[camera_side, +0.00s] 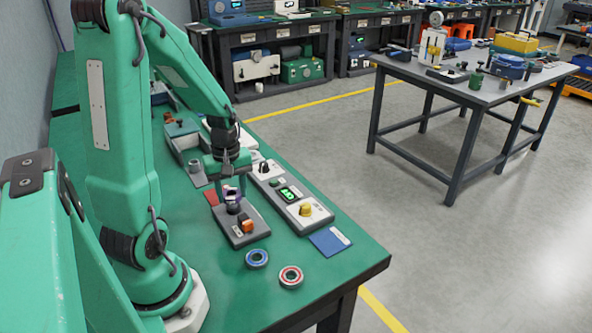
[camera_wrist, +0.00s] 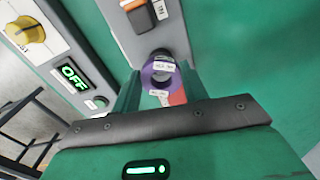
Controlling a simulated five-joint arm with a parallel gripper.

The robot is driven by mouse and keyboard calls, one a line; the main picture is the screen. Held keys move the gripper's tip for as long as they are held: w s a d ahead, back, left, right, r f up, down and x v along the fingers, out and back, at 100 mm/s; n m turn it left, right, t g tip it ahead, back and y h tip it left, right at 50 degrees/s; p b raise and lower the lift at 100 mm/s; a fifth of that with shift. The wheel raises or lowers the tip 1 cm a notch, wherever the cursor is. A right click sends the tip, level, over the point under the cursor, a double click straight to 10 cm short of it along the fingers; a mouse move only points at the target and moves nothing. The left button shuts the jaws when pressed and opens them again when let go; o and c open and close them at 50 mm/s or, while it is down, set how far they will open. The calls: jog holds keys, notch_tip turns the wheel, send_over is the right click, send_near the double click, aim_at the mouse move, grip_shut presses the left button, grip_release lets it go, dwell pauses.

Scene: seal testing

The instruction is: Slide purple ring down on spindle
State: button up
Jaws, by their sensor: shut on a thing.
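The purple ring (camera_side: 230,192) is held between the fingers of my gripper (camera_side: 231,186), which is shut on it. In the side view the ring is at the upper part of the dark spindle (camera_side: 233,208), which stands on a grey base unit (camera_side: 240,239). In the wrist view the purple ring (camera_wrist: 149,77) sits between the fingers and the dark spindle (camera_wrist: 161,54) shows at its opening. The ring appears lined up with the spindle; I cannot tell how far down it sits.
The base unit has an orange switch (camera_side: 246,226). A control box with a yellow knob (camera_side: 305,209) stands close on the right; its display (camera_wrist: 73,76) reads OFF.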

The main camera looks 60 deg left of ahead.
jog(key=shift+f, duration=1.25)
dwell(1.8)
jog(key=o, duration=1.2)
notch_tip(320, 180, up, 9)
dwell(0.3)
